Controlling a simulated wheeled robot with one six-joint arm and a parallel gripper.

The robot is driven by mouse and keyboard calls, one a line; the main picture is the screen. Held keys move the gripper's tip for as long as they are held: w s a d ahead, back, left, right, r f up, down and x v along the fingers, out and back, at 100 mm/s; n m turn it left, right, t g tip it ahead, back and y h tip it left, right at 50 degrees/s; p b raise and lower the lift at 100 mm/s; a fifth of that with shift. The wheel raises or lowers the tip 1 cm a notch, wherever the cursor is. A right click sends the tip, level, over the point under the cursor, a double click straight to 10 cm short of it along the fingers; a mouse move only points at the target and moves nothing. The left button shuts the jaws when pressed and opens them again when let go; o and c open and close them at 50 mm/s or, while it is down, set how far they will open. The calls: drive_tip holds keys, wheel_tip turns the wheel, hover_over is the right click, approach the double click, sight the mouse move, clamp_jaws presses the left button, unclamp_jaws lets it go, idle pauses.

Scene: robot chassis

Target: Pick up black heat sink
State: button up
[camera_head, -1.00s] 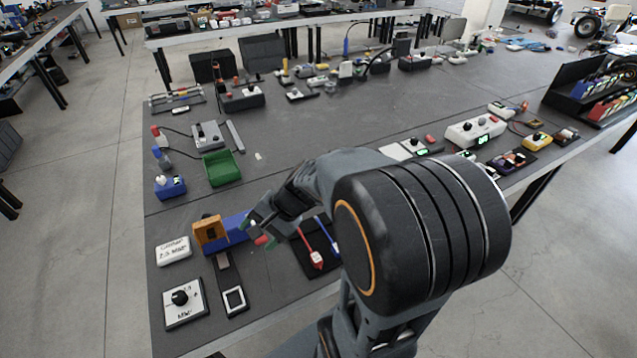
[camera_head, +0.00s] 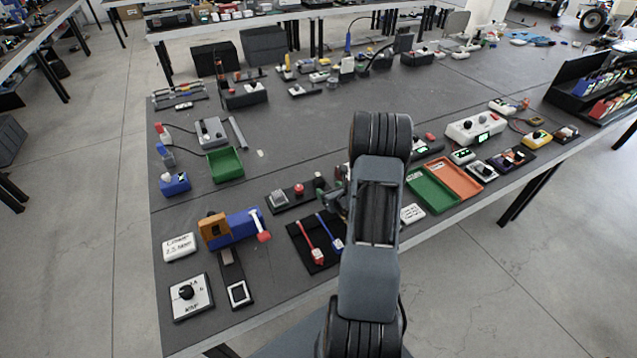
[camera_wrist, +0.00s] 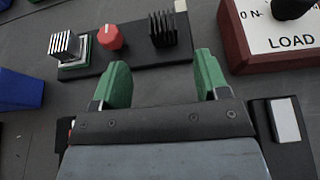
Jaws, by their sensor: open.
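The black heat sink (camera_wrist: 162,29), with upright fins, stands at the right part of a dark board (camera_wrist: 128,64) in the wrist view. In the head view it shows small and dark (camera_head: 319,181), just left of my arm. My gripper (camera_wrist: 161,60) is open, its two green fingers spread wide with nothing between them. The heat sink lies beyond the fingertips, roughly in line with the gap and apart from them. In the head view my gripper (camera_head: 333,200) is mostly hidden behind my arm.
On the same board are a red knob (camera_wrist: 110,37) and a silver finned heat sink (camera_wrist: 65,45). A red box labelled LOAD (camera_wrist: 235,40) stands close on the right. A blue block (camera_wrist: 20,90) lies at left. Green (camera_head: 432,190) and orange trays (camera_head: 455,178) lie right of my arm.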

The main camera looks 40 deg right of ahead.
sight(319, 181)
drive_tip(key=x, duration=0.4)
drive_tip(key=shift+w, duration=0.3)
drive_tip(key=x, duration=0.1)
drive_tip(key=p+x, duration=0.2)
drive_tip(key=shift+w+d+r, duration=0.1)
drive_tip(key=shift+w+d, duration=0.2)
drive_tip(key=shift+w, duration=0.1)
drive_tip(key=shift+x, duration=0.75)
drive_tip(key=c, duration=1)
